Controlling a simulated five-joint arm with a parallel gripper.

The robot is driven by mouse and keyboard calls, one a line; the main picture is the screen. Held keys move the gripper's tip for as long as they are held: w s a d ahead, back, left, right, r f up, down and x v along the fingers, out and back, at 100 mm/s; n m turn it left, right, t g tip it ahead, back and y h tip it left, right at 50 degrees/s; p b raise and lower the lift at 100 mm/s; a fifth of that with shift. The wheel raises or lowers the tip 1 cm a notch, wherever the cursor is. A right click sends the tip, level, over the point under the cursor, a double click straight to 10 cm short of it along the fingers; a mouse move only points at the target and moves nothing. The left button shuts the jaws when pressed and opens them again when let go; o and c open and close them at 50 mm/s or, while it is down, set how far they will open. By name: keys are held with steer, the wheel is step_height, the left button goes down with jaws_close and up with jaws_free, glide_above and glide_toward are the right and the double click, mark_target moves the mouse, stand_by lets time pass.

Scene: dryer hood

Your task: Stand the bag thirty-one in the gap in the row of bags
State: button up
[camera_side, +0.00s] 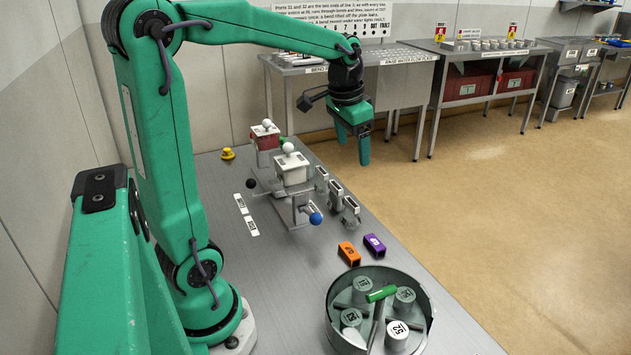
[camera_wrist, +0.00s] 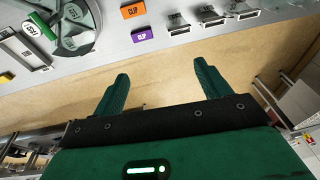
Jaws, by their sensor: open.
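I see nothing I can surely name as bag thirty-one. Three small grey pieces with pale labels stand in a line along the bench edge, the nearest a grey piece (camera_side: 350,212); they also show in the wrist view (camera_wrist: 210,15). I cannot tell whether they are the bags. A round grey tray (camera_side: 426,335) holds several labelled grey cylinders, one a cylinder (camera_side: 397,335) with a number I cannot read surely. My gripper (camera_side: 352,150) is open and empty, raised beyond the bench edge; its fingers stand apart in the wrist view (camera_wrist: 161,73).
An orange block (camera_side: 349,254) and a purple block (camera_side: 374,245) lie between the grey pieces and the tray. A white-topped fixture (camera_side: 291,171) with a blue ball stands left of the pieces. A yellow knob (camera_side: 227,154) is farther back.

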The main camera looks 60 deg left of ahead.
steer(key=s+d+f+t, duration=0.1)
steer(key=s+d+t, duration=0.2)
steer(key=s+d, duration=0.9)
steer(key=shift+s+d+h, duration=0.4)
steer(key=shift+s, duration=0.6)
